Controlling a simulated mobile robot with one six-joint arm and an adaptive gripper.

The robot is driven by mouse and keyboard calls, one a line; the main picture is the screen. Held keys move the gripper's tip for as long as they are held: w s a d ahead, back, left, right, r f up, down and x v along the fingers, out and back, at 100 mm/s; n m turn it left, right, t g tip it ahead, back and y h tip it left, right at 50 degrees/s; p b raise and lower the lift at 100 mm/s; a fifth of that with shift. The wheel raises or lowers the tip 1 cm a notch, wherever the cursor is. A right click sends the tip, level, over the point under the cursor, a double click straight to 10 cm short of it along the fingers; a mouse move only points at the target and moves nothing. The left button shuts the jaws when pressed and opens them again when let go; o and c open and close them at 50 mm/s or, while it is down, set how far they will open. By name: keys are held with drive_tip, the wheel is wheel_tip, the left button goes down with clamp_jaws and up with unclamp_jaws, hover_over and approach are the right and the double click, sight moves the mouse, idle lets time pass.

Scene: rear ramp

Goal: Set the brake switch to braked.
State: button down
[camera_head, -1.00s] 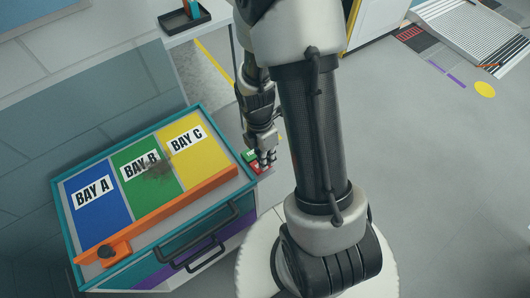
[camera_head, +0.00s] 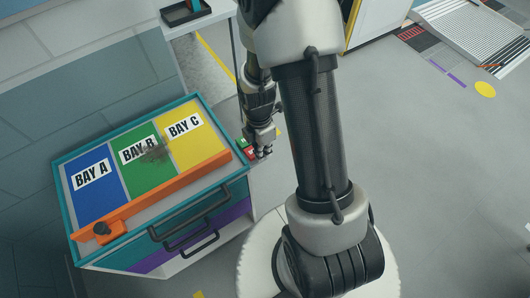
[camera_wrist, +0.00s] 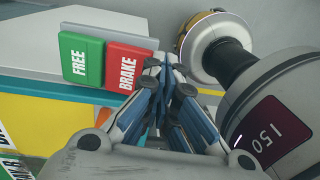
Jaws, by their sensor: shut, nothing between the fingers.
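The brake switch has a green FREE half (camera_wrist: 80,57) and a red BRAKE half (camera_wrist: 128,67), side by side on a pale panel in the wrist view. I cannot tell which half is pressed in. In the head view only small red and green parts of the switch (camera_head: 248,151) show beside my gripper (camera_head: 263,154). In the wrist view my gripper (camera_wrist: 168,72) is shut and empty. Its fingertips are close to the right edge of the red BRAKE half; whether they touch it is unclear.
The switch is at the right end of a teal cabinet (camera_head: 60,190) with blue, green and yellow bays, an orange bar (camera_head: 160,190) and black handles (camera_head: 190,222). A table with a black tray (camera_head: 186,13) stands behind. Open grey floor (camera_head: 440,180) lies right.

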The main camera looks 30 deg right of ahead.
drive_tip(key=shift+f, duration=0.65)
drive_tip(key=shift+r, duration=0.1)
wheel_tip(320, 180, up, 14)
drive_tip(key=s+p, duration=0.1)
drive_tip(key=p, duration=0.6)
drive_tip(key=shift+s, duration=0.35)
